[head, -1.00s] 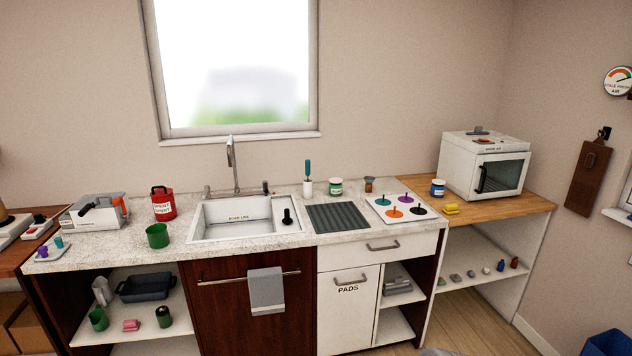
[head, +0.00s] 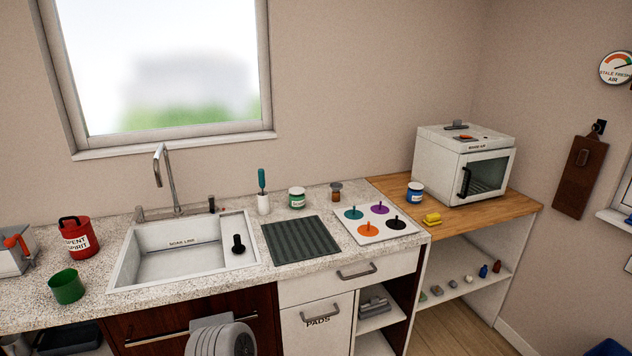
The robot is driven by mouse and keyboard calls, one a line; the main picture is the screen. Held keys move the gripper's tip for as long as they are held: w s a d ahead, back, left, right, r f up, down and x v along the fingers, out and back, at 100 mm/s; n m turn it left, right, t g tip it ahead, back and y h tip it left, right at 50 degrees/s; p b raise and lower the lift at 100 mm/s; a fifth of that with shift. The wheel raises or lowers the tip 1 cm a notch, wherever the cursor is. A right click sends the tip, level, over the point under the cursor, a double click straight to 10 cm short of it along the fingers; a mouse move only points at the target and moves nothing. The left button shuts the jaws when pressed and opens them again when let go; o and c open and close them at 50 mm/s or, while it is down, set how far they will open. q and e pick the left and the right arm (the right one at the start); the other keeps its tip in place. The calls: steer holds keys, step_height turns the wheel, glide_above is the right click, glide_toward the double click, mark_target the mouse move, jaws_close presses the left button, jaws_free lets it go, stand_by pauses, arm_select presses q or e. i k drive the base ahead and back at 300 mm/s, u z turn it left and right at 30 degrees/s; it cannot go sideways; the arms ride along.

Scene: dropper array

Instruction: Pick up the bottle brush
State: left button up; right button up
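The bottle brush (head: 262,180) appears to be the upright item with a teal handle at the back of the counter. Its lower end is inside a small white holder (head: 263,204), so its bristles are hidden. It stands right of the sink and behind the dark ribbed mat. Neither gripper shows in the head view.
The sink (head: 165,262) with its tall tap (head: 161,165) lies left of the brush. A green-labelled jar (head: 297,198) and an amber bottle (head: 336,190) stand close on its right. The ribbed mat (head: 300,242) is bare. A white board (head: 377,228) holds coloured pegs.

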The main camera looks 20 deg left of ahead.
mark_target(261, 172)
steer(key=u, duration=0.25)
steer(key=i, duration=1.1)
steer(key=u, duration=0.75)
steer(key=i, duration=0.25)
steer(key=u, duration=0.3)
